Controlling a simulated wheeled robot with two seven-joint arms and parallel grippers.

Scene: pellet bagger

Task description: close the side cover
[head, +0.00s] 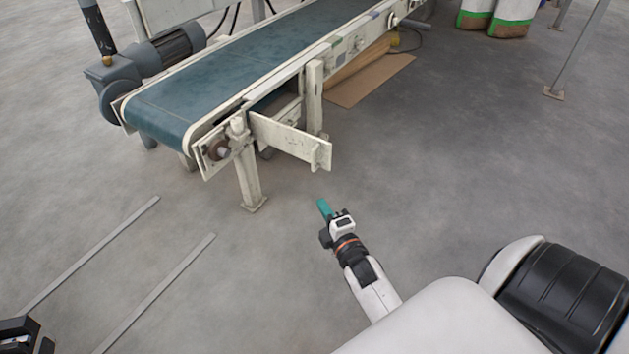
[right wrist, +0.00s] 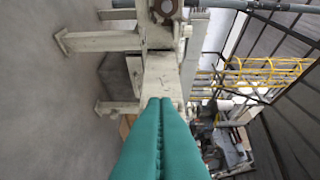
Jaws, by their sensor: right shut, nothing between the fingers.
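The side cover (head: 290,140) is a narrow off-white plate at the near end of the conveyor. It stands open, swung out from the conveyor's side, with a small upright flange at its free end. In the right wrist view the cover (right wrist: 161,76) appears straight ahead of the fingertips. My right gripper (head: 324,207) has teal fingers pressed together with nothing between them. In the head view it is below the cover's free end, apart from it. The teal fingers (right wrist: 160,102) also fill the lower middle of the right wrist view.
The conveyor (head: 220,85) has a blue-green belt and off-white legs. A grey motor (head: 172,45) is on its far left side. Cardboard (head: 372,80) lies beneath it. Bags (head: 497,15) stand at the back. Floor between cover and gripper is clear.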

